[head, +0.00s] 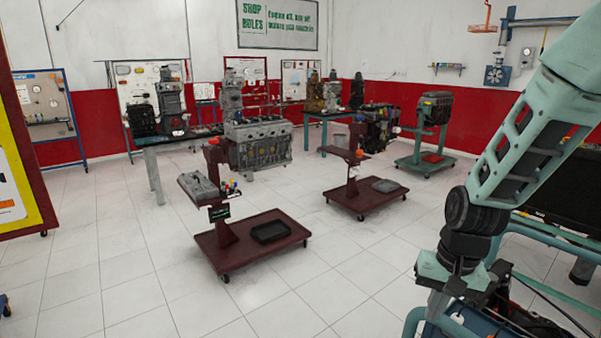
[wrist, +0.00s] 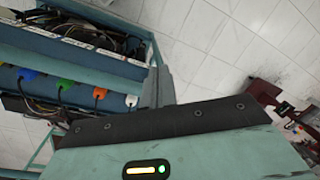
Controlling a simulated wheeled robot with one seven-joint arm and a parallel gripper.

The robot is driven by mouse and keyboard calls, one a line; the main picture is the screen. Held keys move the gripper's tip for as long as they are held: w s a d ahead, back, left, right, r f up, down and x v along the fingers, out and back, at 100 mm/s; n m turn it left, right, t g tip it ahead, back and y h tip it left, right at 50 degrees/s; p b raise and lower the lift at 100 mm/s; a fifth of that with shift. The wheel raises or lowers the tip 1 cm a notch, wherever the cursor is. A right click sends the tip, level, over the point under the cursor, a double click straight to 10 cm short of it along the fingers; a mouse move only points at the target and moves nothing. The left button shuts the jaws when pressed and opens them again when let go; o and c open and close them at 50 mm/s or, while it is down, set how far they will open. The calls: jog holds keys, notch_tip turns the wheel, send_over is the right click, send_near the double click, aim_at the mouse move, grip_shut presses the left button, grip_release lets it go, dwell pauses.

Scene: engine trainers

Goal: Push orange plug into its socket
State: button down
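The orange plug (wrist: 100,93) shows in the wrist view, in a row of coloured plugs along the blue front panel of an engine trainer (wrist: 105,62). A cable runs down from it. Its socket cannot be told apart, and I cannot tell how deep the plug sits. My gripper (wrist: 156,82) is right of the orange plug in the wrist view, past a white plug (wrist: 131,100). Its grey fingers are together, with nothing seen between them. The orange plug is not visible in the head view; my arm covers part of the trainer at the lower right.
Green (wrist: 64,84) and blue (wrist: 28,75) plugs hang left of the orange one. Dark wiring fills the trainer's top. In the head view, two dark red wheeled stands (head: 250,247) (head: 366,198) stand on the tiled floor. Free floor lies left of my arm.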

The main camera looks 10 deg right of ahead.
jog(key=s+a+r+n+b, duration=0.2)
jog(key=s+a+n+b, duration=0.3)
jog(key=s+a+n, duration=0.7)
jog(key=s+a, duration=0.3)
jog(key=s, duration=0.3)
jog(key=shift+a+r+h, duration=0.3)
jog(key=shift+a+h, duration=0.1)
jog(key=c, duration=1.1)
grip_release()
jog(key=w+d+m+y+p, duration=0.1)
jog(key=w+d+m+p, duration=0.5)
jog(key=w+d+m, duration=0.65)
jog(key=w+d+m+p, duration=0.1)
jog(key=w+d+m, duration=0.1)
jog(key=d, duration=0.5)
jog(key=w+d+m+h, duration=0.1)
jog(key=w+d+m, duration=0.1)
jog(key=d, duration=0.5)
jog(key=w+d+m+p, duration=0.1)
jog(key=w+d+m, duration=0.1)
jog(key=d, duration=0.6)
jog(key=shift+w+f+m+h+p, duration=0.25)
jog(key=shift+f+m+h+p, duration=0.05)
jog(key=shift+f+m+p, duration=0.05)
jog(key=shift+f, duration=0.1)
